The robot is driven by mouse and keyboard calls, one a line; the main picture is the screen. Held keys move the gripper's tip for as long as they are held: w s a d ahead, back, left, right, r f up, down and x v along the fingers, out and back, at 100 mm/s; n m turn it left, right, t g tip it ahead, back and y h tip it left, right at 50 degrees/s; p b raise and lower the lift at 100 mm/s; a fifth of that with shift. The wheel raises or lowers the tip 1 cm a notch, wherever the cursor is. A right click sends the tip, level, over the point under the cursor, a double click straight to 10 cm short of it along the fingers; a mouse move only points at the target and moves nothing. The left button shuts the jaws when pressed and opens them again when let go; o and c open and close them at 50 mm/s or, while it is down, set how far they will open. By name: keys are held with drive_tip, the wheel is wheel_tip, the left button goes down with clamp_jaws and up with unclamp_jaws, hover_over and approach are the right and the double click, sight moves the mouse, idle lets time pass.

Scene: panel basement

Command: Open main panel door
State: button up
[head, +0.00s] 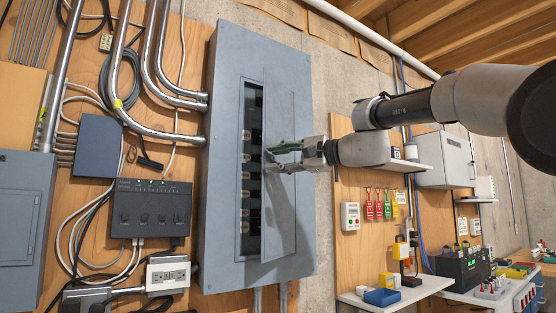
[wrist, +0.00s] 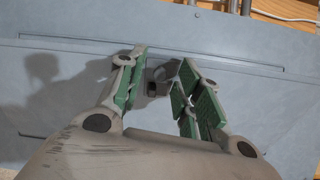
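The main panel (head: 225,150) is a tall grey metal box on the plywood wall in the head view. Its door (head: 280,215) stands ajar, with its left edge swung out from the frame. A dark vertical gap with several breakers (head: 246,190) shows to its left. My gripper (head: 272,157) is at the door's left part, around mid-height. In the wrist view the door's face (wrist: 245,90) lies ahead, with a small dark latch (wrist: 153,88) between my green-padded fingers (wrist: 158,90). The fingers are spread, with gaps beside the latch. Contact cannot be made out.
Metal conduits (head: 162,60) enter the panel's left side. A dark network box (head: 150,208) hangs to its left. On the right are a shelf (head: 382,167), hanging tags (head: 378,205) and a bench (head: 400,290) with tools. Open space lies in front of the panel.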

drive_tip(key=shift+a, duration=0.2)
clamp_jaws()
